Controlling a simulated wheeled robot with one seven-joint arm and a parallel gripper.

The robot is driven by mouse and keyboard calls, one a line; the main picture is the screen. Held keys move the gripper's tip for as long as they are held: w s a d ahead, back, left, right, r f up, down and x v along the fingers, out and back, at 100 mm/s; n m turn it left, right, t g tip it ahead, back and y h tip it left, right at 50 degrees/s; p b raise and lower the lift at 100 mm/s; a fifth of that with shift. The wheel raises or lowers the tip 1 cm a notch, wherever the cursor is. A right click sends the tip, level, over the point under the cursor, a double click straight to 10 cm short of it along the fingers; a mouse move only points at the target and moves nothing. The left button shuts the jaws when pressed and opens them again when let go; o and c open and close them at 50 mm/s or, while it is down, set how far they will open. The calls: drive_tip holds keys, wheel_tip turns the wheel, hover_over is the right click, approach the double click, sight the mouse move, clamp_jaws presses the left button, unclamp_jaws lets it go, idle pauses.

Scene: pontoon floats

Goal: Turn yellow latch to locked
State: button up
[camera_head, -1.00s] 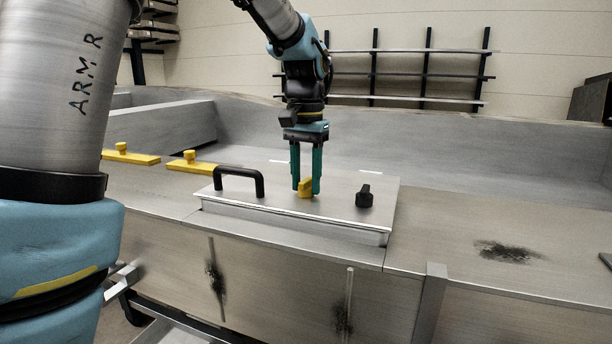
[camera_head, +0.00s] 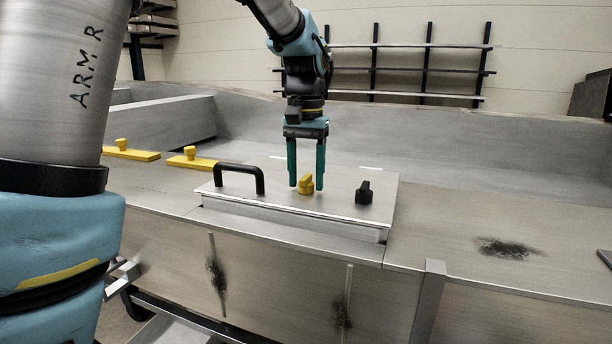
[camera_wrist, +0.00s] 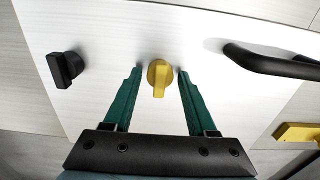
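The yellow latch (camera_head: 305,184) is a small knob on the metal hatch lid, between the black handle and the black knob. In the wrist view the yellow latch (camera_wrist: 159,76) has a round base with its grip bar pointing toward my gripper. My gripper (camera_head: 306,189) points down at the latch, and its teal fingers are spread. In the wrist view the fingers of my gripper (camera_wrist: 158,72) stand on either side of the latch, with a visible gap on each side. Nothing is held. The lid shows no readable lock marking.
A black handle (camera_head: 239,178) stands on the lid at left, and a black knob (camera_head: 364,193) at right. Two yellow pieces with knobs (camera_head: 130,153) (camera_head: 190,162) lie on the deck further left.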

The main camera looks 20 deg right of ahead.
sight(306, 176)
drive_tip(key=shift+o, duration=0.9)
drive_tip(key=shift+r, duration=0.1)
wheel_tip(306, 176, up, 11)
drive_tip(key=b, duration=0.1)
drive_tip(key=shift+f+b, duration=0.2)
drive_tip(key=shift+b, duration=0.1)
